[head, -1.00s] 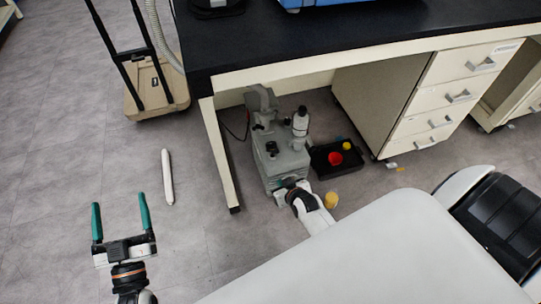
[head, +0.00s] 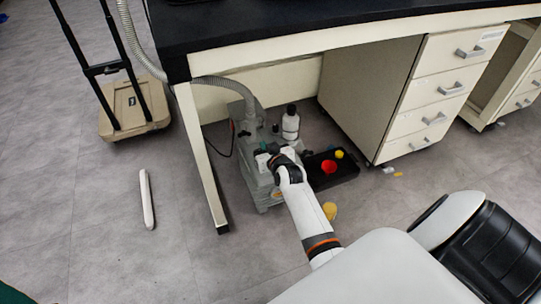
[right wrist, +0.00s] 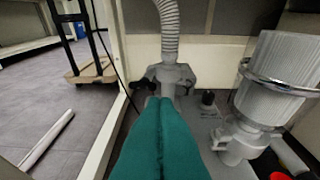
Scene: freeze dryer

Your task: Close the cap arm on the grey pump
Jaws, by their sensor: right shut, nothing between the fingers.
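The grey pump (head: 250,185) stands on the floor under the bench. My right gripper (head: 264,158) is over its top, with its fingers partly hidden by my wrist. In the right wrist view, the teal fingers of my right gripper (right wrist: 163,102) are pressed together and empty. They point at the pump's grey hose fitting (right wrist: 170,78), which has black knobs at its sides. I cannot tell whether the fingertips touch it. I cannot make out the cap arm clearly. Only a teal bit of my left gripper (head: 12,294) shows at the bottom left corner.
A ribbed hose (head: 235,84) runs to the pump. The table leg (head: 203,165) is close on the left. A white rod (head: 146,200) lies on open floor.

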